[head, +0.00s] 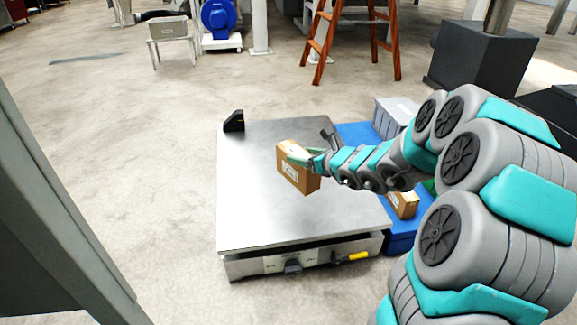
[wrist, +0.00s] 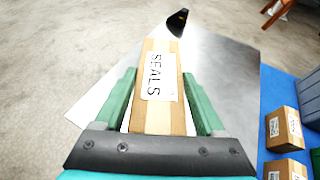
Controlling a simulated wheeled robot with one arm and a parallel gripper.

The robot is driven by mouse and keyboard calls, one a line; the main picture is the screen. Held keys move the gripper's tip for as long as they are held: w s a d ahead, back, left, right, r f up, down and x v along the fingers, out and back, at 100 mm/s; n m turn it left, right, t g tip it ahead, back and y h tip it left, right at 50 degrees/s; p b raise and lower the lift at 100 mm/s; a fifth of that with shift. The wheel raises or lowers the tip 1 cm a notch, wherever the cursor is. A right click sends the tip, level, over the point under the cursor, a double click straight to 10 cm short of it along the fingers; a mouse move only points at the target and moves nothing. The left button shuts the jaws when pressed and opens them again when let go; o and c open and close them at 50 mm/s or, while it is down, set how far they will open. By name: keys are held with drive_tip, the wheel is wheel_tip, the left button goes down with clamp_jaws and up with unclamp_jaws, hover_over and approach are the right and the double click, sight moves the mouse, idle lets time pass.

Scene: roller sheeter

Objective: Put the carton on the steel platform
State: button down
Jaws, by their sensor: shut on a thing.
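The carton (head: 296,174) is a brown cardboard box with a white label. In the wrist view the carton (wrist: 160,83) shows a label reading "SEALS" and sits between the two green fingers of my gripper (wrist: 163,98). My gripper (head: 304,158) is shut on it. The steel platform (head: 262,215) is a flat, shiny square top on a low base. The carton is over the platform's middle in the head view; I cannot tell whether it touches the surface. The platform (wrist: 225,80) also shows behind the carton in the wrist view.
A black block (head: 234,121) stands at the platform's far left corner. A blue surface (head: 404,238) on the right bears another carton (head: 403,204) and a grey bin (head: 394,113). A wooden ladder (head: 322,43) stands behind. The platform's left and front areas are clear.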

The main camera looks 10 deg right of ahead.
sight(317, 181)
drive_tip(key=s+d+f, duration=0.1)
drive_tip(key=f, duration=0.1)
drive_tip(key=s+f+n+y+p, duration=0.1)
drive_tip(key=f, duration=0.1)
drive_tip(key=s+d+f+g+y, duration=0.1)
drive_tip(key=f, duration=0.2)
drive_tip(key=shift+s+d+n, duration=0.3)
drive_tip(key=shift+n, duration=0.1)
drive_tip(key=s+f+n+g+y+p, duration=0.1)
drive_tip(key=s+f+n+g+y, duration=0.1)
drive_tip(key=s+f, duration=0.3)
drive_tip(key=w+a+f, duration=0.2)
drive_tip(key=w, duration=0.5)
drive_tip(key=w+a+f, duration=0.2)
drive_tip(key=w+f, duration=0.1)
drive_tip(key=w, duration=0.4)
drive_tip(key=shift+w+a, duration=0.35)
drive_tip(key=shift+f, duration=0.1)
unclamp_jaws()
